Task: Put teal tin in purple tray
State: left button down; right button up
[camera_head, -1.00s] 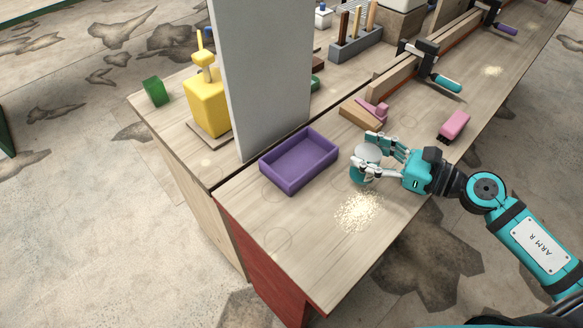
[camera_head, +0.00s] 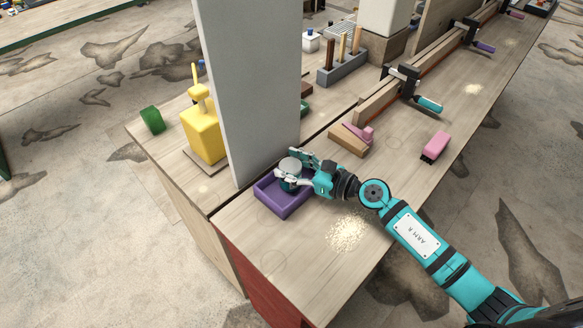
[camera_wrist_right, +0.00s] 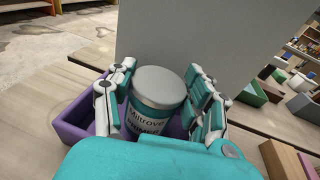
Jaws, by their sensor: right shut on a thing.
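The teal tin (camera_head: 289,175) has a grey lid and stands upright between the fingers of my right gripper (camera_head: 293,170), which is shut on it. It also shows in the right wrist view (camera_wrist_right: 158,108), with a printed label facing my wrist. The purple tray (camera_head: 279,206) lies on the workbench, with the tin over or inside it. My gripper hides much of the tray's inside, so I cannot tell if the tin touches its floor. The tray's wall shows in the right wrist view (camera_wrist_right: 72,134). My left gripper is not in view.
A tall grey panel (camera_head: 245,90) stands right behind the tray. A pink brush (camera_head: 436,146) and a wooden block with a pink-handled piece (camera_head: 350,138) are on the bench to the right. Pale shavings (camera_head: 347,232) lie in front. The front bench corner is clear.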

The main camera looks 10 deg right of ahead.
jog(key=shift+f, duration=0.5)
jog(key=shift+f, duration=0.1)
jog(key=o, duration=1.3)
jog(key=shift+c, duration=0.2)
jog(key=shift+s+d, duration=0.15)
jog(key=b+v, duration=0.3)
jog(key=v, duration=0.7)
jog(key=shift+s+d+f, duration=0.1)
jog(key=shift+s+d, duration=0.05)
jog(key=shift+s, duration=0.1)
jog(key=shift+s+d+r, duration=0.3)
jog(key=shift+s+d, duration=0.05)
jog(key=shift+d, duration=0.05)
